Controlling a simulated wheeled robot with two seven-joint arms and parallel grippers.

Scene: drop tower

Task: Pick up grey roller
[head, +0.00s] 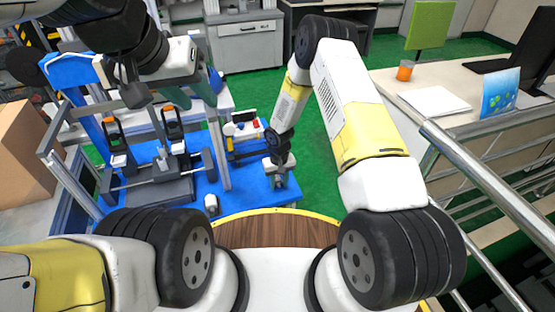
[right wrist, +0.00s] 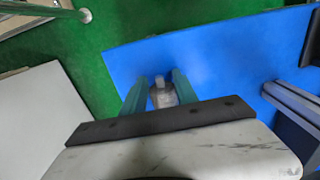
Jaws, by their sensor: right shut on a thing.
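The grey roller (right wrist: 163,95) is between the two teal fingers of my right gripper (right wrist: 160,82) in the right wrist view. The gripper is shut on it over the blue table. In the head view my right gripper (head: 279,180) is low at the table's right front corner, and the fingers mostly hide the roller. Whether the roller touches the table is unclear. My left gripper (head: 196,100) is raised at the upper left, its teal fingers apart with nothing seen between them.
The blue table (head: 240,190) carries a grey-and-black fixture (head: 150,190) and a small white-and-dark piece (head: 211,204). A metal frame post (head: 218,150) stands between my grippers. A desk (head: 460,120) and metal rail (head: 490,190) are at right.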

